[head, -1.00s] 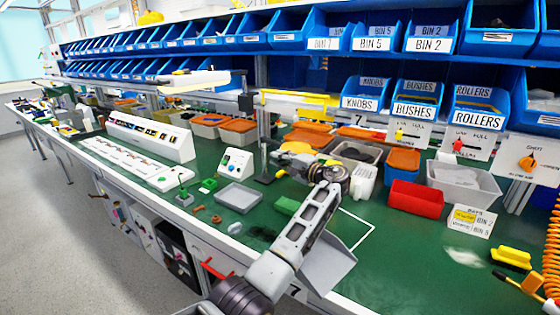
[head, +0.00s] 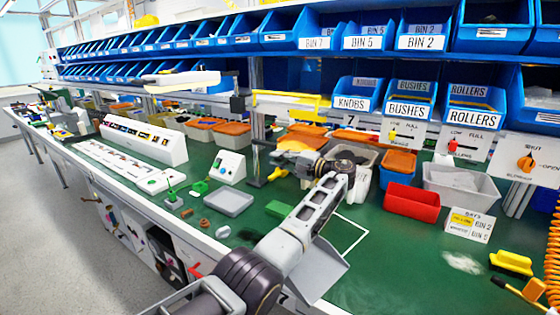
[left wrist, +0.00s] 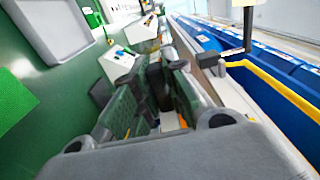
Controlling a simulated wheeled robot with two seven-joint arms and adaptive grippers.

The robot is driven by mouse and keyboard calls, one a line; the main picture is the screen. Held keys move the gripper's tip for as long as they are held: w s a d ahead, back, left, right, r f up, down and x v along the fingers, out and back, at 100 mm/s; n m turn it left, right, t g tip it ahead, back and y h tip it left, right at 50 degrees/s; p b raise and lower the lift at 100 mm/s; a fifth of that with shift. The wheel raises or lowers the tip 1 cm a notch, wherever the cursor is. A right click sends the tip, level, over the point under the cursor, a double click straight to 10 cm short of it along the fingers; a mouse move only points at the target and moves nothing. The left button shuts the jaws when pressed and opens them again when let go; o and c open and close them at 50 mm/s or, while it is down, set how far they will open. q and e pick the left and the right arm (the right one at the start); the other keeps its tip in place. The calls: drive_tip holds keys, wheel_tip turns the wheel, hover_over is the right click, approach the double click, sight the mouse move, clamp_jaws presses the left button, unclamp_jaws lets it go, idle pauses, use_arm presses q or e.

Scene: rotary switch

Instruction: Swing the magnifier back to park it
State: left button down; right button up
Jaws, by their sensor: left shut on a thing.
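My left gripper (head: 284,163) is low over the green bench, just right of a dark stand (head: 257,150). Its fingers (left wrist: 158,100) fill the middle of the left wrist view. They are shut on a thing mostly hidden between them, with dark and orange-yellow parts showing. A small yellow piece (head: 277,174) shows below the fingertips in the head view. I cannot make out the magnifier's lens or rim clearly, or whether the held thing is part of it. My right gripper is not in view.
A grey tray (head: 230,203), a white control box (head: 227,167) and a green block (head: 278,209) lie near the gripper. A yellow bar (head: 290,97) crosses above it. A red bin (head: 412,203) stands to the right. Bare green bench (head: 390,250) lies at front right.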

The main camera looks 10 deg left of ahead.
use_arm(q)
drive_tip(key=shift+w+d, duration=0.15)
drive_tip(key=shift+w, duration=0.05)
drive_tip(key=shift+g, duration=0.3)
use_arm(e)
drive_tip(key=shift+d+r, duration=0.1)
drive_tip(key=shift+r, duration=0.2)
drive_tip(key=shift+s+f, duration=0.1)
use_arm(q)
drive_tip(key=c, duration=1.4)
unclamp_jaws()
drive_tip(key=shift+w+d, duration=0.1)
drive_tip(key=shift+d, duration=0.05)
drive_tip(key=shift+c, duration=0.2)
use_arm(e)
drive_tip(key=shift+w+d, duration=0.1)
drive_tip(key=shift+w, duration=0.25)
